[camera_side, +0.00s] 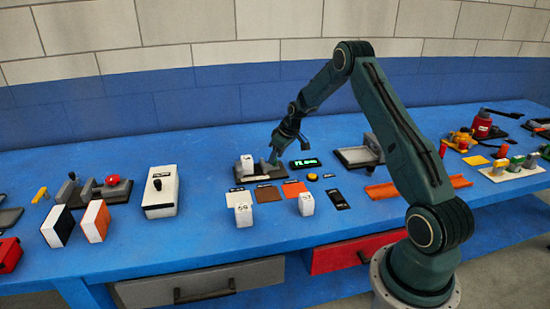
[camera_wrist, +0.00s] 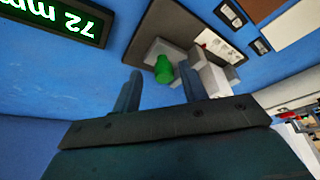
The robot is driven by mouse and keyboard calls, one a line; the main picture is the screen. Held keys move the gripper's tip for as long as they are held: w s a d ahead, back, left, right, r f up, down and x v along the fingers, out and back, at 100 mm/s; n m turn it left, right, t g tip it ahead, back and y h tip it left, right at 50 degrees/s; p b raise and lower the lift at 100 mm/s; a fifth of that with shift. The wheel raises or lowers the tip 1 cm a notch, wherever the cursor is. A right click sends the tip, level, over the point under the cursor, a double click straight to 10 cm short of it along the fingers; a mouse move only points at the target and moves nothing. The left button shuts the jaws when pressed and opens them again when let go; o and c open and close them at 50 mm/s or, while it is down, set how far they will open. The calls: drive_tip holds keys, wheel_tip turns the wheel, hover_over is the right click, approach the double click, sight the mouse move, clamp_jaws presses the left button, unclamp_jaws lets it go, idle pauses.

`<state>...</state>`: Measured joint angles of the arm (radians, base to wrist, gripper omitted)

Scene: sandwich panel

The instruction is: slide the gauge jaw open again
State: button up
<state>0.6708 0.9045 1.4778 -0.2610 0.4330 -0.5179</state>
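The gauge (camera_side: 258,177) is a dark base plate with grey blocks on it, on the blue bench in the side view. In the wrist view its plate (camera_wrist: 158,23) carries a grey jaw block (camera_wrist: 160,47) with a green knob (camera_wrist: 163,69). A pale block (camera_wrist: 213,78) stands beside it. My gripper (camera_wrist: 160,88) is open, its fingers apart on either side of the knob's line, with no visible grip. In the side view my gripper (camera_side: 276,156) is low at the gauge's right end. A display (camera_wrist: 62,17) reads 72 mm in green; it also shows in the side view (camera_side: 305,163).
Two white numbered blocks (camera_side: 243,215) (camera_side: 306,204) stand in front of coloured pads (camera_side: 268,194). A black-framed tray (camera_side: 357,157) and orange channel (camera_side: 420,187) lie right. A white switch box (camera_side: 161,192) stands left.

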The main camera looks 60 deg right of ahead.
drive_tip(key=shift+r, duration=0.1)
drive_tip(key=v, duration=1.3)
drive_tip(key=shift+s+r, duration=0.15)
drive_tip(key=shift+r, duration=0.1)
drive_tip(key=shift+a, duration=0.1)
drive_tip(key=s+a+r, duration=0.4)
drive_tip(key=a+r, duration=0.3)
drive_tip(key=a, duration=0.3)
drive_tip(key=s+a+r, duration=0.4)
drive_tip(key=a+r, duration=0.3)
drive_tip(key=a, duration=0.3)
drive_tip(key=s+a, duration=0.6)
drive_tip(key=s, duration=0.4)
drive_tip(key=s+a+t, duration=0.1)
drive_tip(key=s+a, duration=0.5)
drive_tip(key=s, duration=0.4)
drive_tip(key=shift+a+r, duration=0.15)
